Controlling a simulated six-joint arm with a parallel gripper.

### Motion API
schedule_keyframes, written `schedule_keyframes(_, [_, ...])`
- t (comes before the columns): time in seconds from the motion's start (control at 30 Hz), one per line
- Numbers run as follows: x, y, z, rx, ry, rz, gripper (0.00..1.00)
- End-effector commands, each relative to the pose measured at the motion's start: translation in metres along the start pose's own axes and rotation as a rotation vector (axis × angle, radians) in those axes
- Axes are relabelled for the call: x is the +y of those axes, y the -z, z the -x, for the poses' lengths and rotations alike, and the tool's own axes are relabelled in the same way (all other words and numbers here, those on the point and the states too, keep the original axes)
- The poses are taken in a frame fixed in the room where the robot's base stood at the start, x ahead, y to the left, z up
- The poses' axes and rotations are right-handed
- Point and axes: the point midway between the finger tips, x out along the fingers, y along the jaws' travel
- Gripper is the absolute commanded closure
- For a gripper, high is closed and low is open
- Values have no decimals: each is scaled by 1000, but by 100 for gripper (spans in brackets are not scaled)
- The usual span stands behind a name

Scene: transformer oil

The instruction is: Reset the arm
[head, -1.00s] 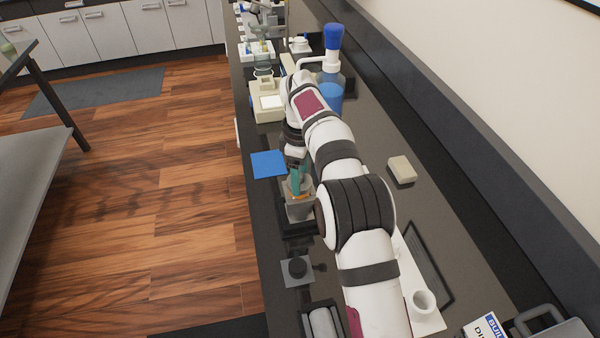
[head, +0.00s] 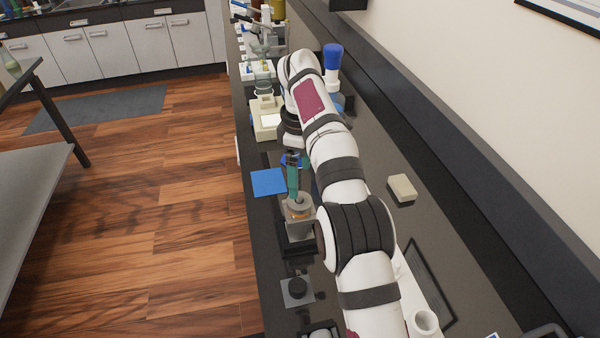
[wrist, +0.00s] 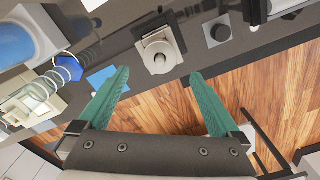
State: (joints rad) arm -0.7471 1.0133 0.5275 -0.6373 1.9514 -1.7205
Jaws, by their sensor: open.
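My gripper (head: 293,180) hangs over the dark bench, just above and behind a grey device with a round top (head: 299,222) in the head view. In the wrist view its two green fingers (wrist: 158,98) are spread wide with nothing between them. The grey device (wrist: 159,52) shows ahead of the fingertips, apart from them. My white arm covers part of the bench in the head view.
A blue square (head: 268,182) lies left of the gripper. A balance (head: 265,118) and a blue-capped wash bottle (head: 332,62) stand further back. A black knob on a plate (head: 297,289) is in front. A beige block (head: 402,188) lies to the right.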

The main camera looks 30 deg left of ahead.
Motion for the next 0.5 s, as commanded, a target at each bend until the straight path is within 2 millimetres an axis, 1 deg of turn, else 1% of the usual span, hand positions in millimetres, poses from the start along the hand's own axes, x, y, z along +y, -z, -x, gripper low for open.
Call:
schedule_keyframes(0.43, [0,0,0,0,1,0,1])
schedule_keyframes(0.5, [0,-5,4,1,1,-23,1])
